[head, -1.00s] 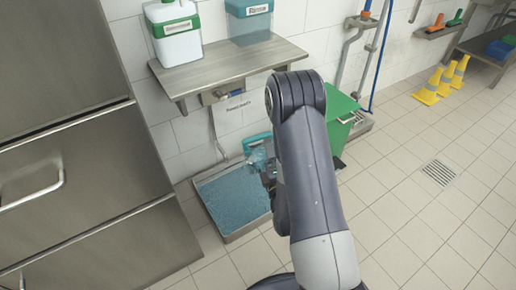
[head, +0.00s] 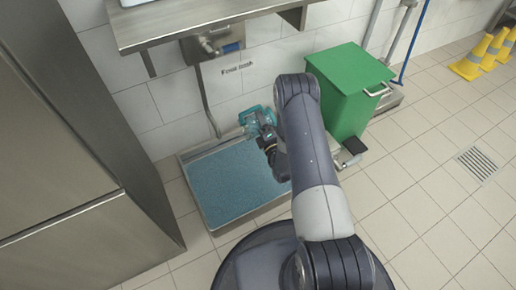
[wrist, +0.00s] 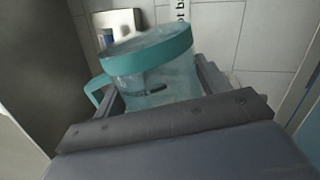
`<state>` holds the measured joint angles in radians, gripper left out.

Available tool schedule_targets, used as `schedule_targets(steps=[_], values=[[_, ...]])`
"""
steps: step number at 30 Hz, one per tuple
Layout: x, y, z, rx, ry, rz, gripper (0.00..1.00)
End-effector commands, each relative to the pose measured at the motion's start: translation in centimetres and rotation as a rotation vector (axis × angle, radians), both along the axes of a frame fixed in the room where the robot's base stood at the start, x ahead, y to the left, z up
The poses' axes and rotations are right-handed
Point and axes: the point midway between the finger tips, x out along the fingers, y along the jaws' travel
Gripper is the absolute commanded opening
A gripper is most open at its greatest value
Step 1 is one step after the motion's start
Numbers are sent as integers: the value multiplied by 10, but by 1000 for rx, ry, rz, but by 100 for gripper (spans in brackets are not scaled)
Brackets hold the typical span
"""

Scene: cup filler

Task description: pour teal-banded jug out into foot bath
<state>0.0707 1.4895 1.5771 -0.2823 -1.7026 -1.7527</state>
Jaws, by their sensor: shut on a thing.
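The teal-banded jug (wrist: 155,65) is clear with a teal rim band and a teal handle, and it fills the middle of the wrist view. In the head view the jug (head: 256,119) is at the far edge of the foot bath, partly hidden by my arm. My gripper (head: 268,138) is shut on the jug and holds it over the back right part of the bath. The jug looks tilted in the wrist view; its contents are not clear. The foot bath (head: 198,213) is a shallow steel tray on the floor with a blue, speckled surface inside.
A green bin (head: 345,95) with a pedal stands right of the bath. Steel cabinets (head: 80,150) stand at the left.

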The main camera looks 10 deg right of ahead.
Motion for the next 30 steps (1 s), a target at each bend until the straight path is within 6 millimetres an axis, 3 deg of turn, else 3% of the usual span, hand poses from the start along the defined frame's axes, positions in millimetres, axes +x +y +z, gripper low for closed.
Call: schedule_targets(steps=[1, 3, 6, 10, 19, 30], values=[[5, 0, -38, -3, 0, 13, 44], [11, 2, -66, -7, 0, 33, 44], [18, 3, -98, -13, 1, 55, 44], [23, 4, -125, -19, 0, 76, 44], [27, 1, -137, 43, 19, 88, 44], [31, -13, -138, 428, 126, 88, 44]])
